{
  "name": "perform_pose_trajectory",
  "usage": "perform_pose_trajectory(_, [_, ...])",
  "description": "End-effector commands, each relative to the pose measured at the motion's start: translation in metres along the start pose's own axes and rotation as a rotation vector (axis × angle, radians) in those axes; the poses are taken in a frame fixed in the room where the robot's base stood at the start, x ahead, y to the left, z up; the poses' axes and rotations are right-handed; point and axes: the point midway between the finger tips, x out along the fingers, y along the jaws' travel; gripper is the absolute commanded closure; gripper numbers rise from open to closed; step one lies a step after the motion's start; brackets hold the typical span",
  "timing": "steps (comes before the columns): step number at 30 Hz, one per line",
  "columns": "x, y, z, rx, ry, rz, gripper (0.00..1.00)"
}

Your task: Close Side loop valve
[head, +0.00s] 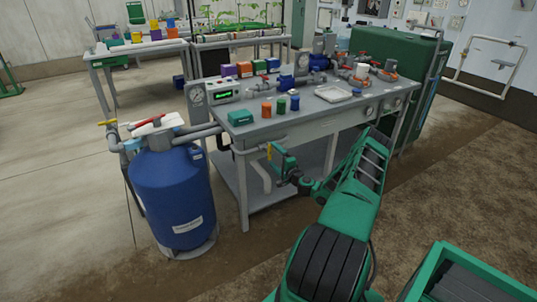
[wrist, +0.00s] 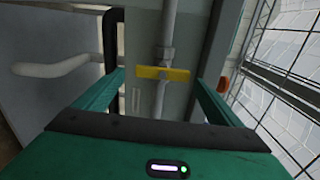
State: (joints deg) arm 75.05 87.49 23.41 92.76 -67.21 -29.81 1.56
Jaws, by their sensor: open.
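A small valve with a yellow bar handle (wrist: 162,74) sits on a thin grey pipe (wrist: 168,28) in the wrist view. The handle lies crosswise to the pipe there. In the head view a yellow handle (head: 269,151) shows at the front left of the skid table, beside my gripper. No label naming the valve can be read. My gripper (wrist: 160,79) is open, with one green finger on each side of the handle and visible gaps between. In the head view my gripper (head: 282,160) is small and partly hidden by its own arm.
The skid table (head: 300,128) carries pumps, coloured bottles and a white tray. A blue tank (head: 176,195) with a red lever (head: 149,124) and another yellow handle (head: 107,122) stands at left. A green tank (head: 415,65) stands behind right. The left floor is clear.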

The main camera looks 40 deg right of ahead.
Motion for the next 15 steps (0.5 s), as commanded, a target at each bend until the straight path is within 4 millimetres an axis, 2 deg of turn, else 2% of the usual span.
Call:
perform_pose_trajectory(3, [-0.018,0.001,-0.001,0.001,0.001,0.002,0.11])
perform_pose_trajectory(6, [-0.027,0.001,-0.001,0.001,0.001,0.001,0.11])
perform_pose_trajectory(15, [-0.033,0.001,-0.001,-0.001,0.001,0.001,0.11])
